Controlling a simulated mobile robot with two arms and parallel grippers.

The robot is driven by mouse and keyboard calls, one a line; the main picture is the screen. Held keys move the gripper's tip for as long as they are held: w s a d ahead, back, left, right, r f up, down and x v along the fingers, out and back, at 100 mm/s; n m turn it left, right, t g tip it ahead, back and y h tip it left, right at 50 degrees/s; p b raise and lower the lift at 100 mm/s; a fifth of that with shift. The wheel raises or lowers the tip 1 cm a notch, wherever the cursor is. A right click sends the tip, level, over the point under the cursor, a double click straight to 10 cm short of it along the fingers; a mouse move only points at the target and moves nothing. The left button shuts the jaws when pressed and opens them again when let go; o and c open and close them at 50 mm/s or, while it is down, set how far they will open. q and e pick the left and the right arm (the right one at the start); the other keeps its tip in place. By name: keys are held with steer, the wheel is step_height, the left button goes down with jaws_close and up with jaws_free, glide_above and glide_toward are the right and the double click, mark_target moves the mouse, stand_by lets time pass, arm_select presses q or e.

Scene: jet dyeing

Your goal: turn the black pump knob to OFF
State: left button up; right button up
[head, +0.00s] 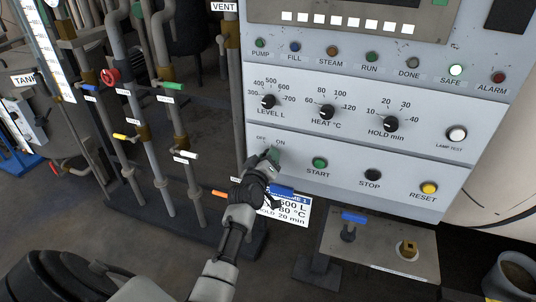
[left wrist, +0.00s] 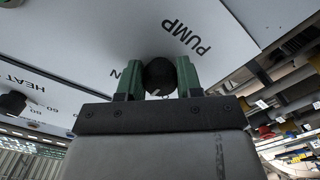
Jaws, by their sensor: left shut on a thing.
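The black pump knob (left wrist: 160,76) sits on the grey panel, below the word PUMP in the left wrist view's tilted picture. My left gripper (left wrist: 158,82) has its two green fingers on either side of the knob and is shut on it. In the head view my left gripper (head: 268,160) reaches the panel just under the OFF and ON labels (head: 271,140) and hides most of the knob. Which label the knob points to cannot be told. My right gripper is not in view.
To the right of my left gripper are the green START button (head: 320,163), black STOP button (head: 372,175) and yellow RESET button (head: 429,188). A recipe card (head: 292,208) hangs just below. Pipes with colored valve handles (head: 109,76) stand at the left.

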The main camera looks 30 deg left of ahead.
arm_select(q)
steer(key=n+p, duration=0.1)
steer(key=n, duration=0.2)
steer(key=shift+r+n, duration=0.1)
steer(key=shift+n, duration=0.2)
steer(key=shift+n+p, duration=0.3)
steer(key=shift+n, duration=1.1)
steer(key=o, duration=0.9)
steer(key=v, duration=1)
steer(key=shift+s, duration=0.4)
steer(key=shift+d, duration=0.1)
